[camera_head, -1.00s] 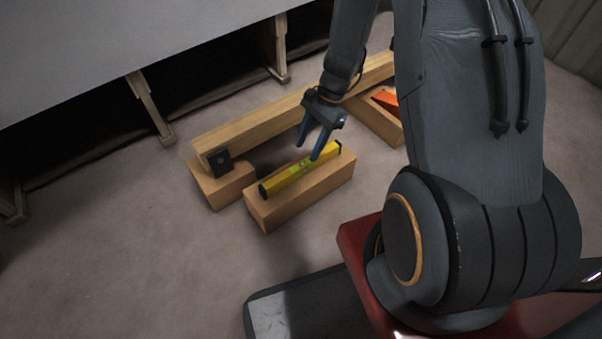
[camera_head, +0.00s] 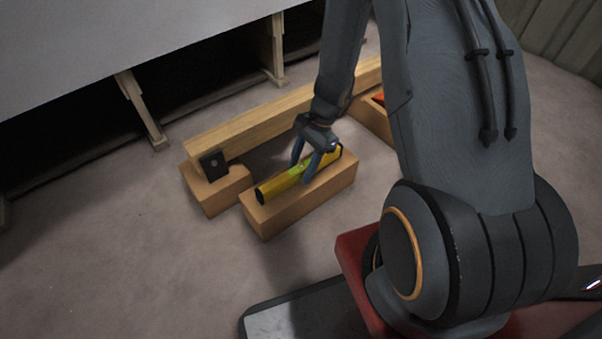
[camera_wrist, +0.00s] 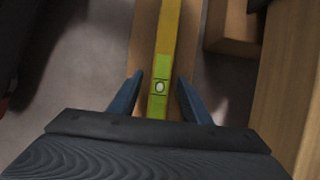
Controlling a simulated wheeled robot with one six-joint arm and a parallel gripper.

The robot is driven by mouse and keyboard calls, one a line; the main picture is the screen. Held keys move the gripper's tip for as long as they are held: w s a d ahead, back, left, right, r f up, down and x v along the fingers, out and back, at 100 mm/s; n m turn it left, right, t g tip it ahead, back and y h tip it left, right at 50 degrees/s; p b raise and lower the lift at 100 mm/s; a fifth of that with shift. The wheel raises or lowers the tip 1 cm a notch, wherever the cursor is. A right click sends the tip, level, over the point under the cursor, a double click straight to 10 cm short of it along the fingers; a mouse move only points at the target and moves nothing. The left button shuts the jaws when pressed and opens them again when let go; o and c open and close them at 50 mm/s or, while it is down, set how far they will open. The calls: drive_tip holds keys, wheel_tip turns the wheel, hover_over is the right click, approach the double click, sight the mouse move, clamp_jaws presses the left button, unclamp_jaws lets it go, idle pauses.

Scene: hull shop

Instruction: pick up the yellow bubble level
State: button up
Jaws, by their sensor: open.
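The yellow bubble level (camera_head: 284,184) lies lengthwise on top of a short wooden block (camera_head: 297,210), with black end caps and a green middle part. My gripper (camera_head: 304,170) is open at the level, with one blue finger on each side of it. In the wrist view the level (camera_wrist: 165,50) runs up between the two fingers of my gripper (camera_wrist: 158,95), its round vial close to the fingertips. A gap shows between the level and each finger. I cannot tell exactly how far down the fingers reach.
A long wooden beam (camera_head: 250,124) lies behind, resting on another block (camera_head: 217,189) with a black plate (camera_head: 213,165) at the beam's end. An orange thing (camera_head: 378,97) sits partly hidden behind my arm. The floor at the left is clear.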

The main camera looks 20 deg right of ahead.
clamp_jaws()
